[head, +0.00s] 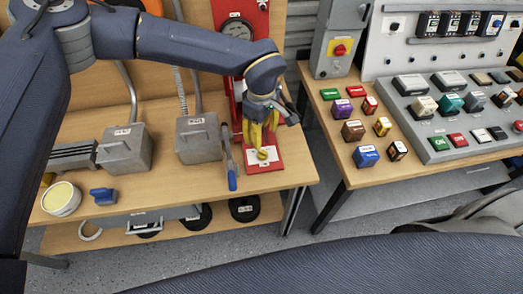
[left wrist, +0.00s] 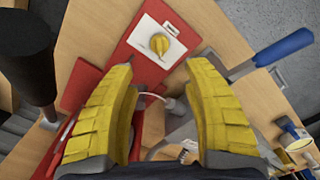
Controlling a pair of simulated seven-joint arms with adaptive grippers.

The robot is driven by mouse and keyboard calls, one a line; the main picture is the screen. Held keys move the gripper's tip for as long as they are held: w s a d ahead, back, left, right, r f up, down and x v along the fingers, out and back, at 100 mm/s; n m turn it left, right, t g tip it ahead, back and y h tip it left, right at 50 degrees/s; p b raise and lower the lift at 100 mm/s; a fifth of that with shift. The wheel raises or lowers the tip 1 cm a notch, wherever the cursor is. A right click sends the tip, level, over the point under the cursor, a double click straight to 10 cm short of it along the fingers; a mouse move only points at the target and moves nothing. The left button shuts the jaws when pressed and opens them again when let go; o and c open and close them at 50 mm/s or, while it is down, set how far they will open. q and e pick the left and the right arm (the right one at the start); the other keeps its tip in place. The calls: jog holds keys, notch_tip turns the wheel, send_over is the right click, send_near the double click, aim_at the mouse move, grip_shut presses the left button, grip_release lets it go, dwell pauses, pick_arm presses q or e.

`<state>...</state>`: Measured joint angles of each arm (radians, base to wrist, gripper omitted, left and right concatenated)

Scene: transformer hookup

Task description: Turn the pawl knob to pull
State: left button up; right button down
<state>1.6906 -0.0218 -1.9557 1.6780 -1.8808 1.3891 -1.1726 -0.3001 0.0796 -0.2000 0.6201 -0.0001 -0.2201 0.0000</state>
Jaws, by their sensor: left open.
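The yellow pawl knob (head: 263,153) sits on a white label plate on a red base (head: 271,166) near the front right of the left bench. In the left wrist view the knob (left wrist: 159,44) shows unobstructed, beyond the fingertips, its ridge pointing roughly along the plate. The lettering on the plate is too small to read. My left gripper (head: 262,132) is open and points down just behind and above the knob, apart from it. Its yellow fingers (left wrist: 160,75) are spread wide with nothing clamped between them. My right gripper is not in view.
Grey boxes (head: 198,138), a blue knob (head: 103,195) and a round tub (head: 61,199) are further left. A gap separates the right bench with its coloured blocks (head: 366,156).

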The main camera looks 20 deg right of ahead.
aim_at(261, 151)
pick_arm(q)
notch_tip(261, 151, down, 10)
jog(key=shift+r, duration=0.2)
jog(key=shift+c, duration=0.3)
grip_shut()
dwell(0.4)
